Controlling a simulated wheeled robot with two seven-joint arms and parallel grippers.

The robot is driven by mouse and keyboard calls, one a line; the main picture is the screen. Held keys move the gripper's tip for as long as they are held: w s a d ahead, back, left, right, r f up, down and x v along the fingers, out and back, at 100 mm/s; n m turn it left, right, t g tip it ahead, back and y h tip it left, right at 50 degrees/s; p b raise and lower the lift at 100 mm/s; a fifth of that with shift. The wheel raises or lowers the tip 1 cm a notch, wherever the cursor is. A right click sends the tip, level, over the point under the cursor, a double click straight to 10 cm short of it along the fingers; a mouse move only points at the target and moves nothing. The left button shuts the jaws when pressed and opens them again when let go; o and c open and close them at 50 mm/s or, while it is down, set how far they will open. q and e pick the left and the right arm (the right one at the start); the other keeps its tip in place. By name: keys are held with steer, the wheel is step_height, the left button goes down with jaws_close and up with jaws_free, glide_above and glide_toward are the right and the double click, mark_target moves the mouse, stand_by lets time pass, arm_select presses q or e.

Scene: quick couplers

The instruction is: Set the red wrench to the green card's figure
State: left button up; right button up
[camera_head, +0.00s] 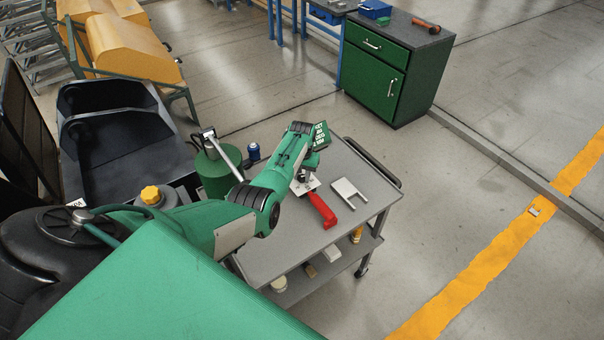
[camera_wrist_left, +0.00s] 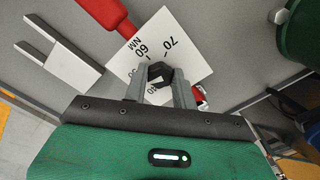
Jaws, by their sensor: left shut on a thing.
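The red wrench (camera_head: 322,210) lies on the grey cart top (camera_head: 262,258), and its red handle shows in the left wrist view (camera_wrist_left: 105,14). A white scale plate (camera_head: 309,185) sits over its head; in the left wrist view the plate (camera_wrist_left: 190,45) bears 60, 70 and NM. My left gripper (camera_wrist_left: 160,78) is shut on a dark hexagonal knob (camera_wrist_left: 159,72) at the middle of the plate. My right gripper is out of view.
A light forked piece (camera_head: 349,192) lies right of the wrench. The lower shelf holds small items. A green cabinet (camera_head: 385,75) stands farther back; the floor right of the cart is mostly clear.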

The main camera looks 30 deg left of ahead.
mark_target(302, 177)
arm_select(q)
steer(key=shift+r+m, duration=0.1)
steer(key=shift+m, duration=0.9)
steer(key=o, duration=1)
step_height(302, 177, up, 14)
steer(key=b, duration=0.2)
